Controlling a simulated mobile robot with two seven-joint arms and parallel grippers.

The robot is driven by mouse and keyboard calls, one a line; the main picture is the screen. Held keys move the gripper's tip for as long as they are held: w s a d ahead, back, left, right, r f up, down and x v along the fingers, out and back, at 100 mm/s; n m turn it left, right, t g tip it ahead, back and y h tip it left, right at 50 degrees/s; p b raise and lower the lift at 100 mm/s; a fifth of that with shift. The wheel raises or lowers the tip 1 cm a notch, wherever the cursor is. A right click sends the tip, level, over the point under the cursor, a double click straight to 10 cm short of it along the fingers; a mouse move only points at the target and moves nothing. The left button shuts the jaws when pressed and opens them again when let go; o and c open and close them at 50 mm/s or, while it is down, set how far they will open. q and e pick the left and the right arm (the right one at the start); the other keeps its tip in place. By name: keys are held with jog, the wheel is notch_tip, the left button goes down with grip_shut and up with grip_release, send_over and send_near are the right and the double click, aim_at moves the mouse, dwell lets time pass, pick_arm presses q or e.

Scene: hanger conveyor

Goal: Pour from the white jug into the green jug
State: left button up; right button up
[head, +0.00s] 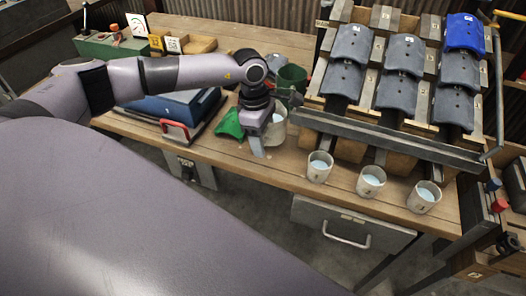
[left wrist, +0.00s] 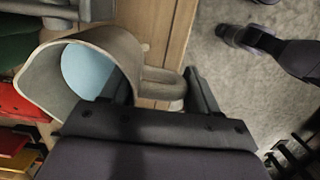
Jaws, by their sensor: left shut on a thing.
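The white jug (head: 279,131) is near the front edge of the wooden bench, partly hidden behind my left gripper (head: 262,130). In the left wrist view, the white jug (left wrist: 128,47) shows its open mouth with pale blue liquid inside, and its handle (left wrist: 160,84) lies between my fingers. My left gripper is shut on this handle. Whether the jug's base touches the bench I cannot tell. The dark green jug (head: 291,76) stands just behind the white jug, partly covered by my wrist. My right gripper is not in view.
Cups with pale blue liquid (head: 319,167) (head: 371,181) (head: 424,197) line the front right. A sloping rack (head: 395,140) with grey tiles and one blue tile rises behind them.

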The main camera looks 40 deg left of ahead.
pick_arm(q)
jog(key=shift+f+b, duration=1.35)
jog(key=shift+f, duration=0.45)
jog(key=shift+f+b, duration=0.3)
jog(key=o, duration=1.5)
jog(key=shift+c, duration=0.2)
jog(key=shift+r, duration=0.25)
jog(key=r, duration=0.6)
jog(key=shift+s+a, duration=0.1)
jog(key=shift+s, duration=0.1)
jog(key=shift+r, duration=0.4)
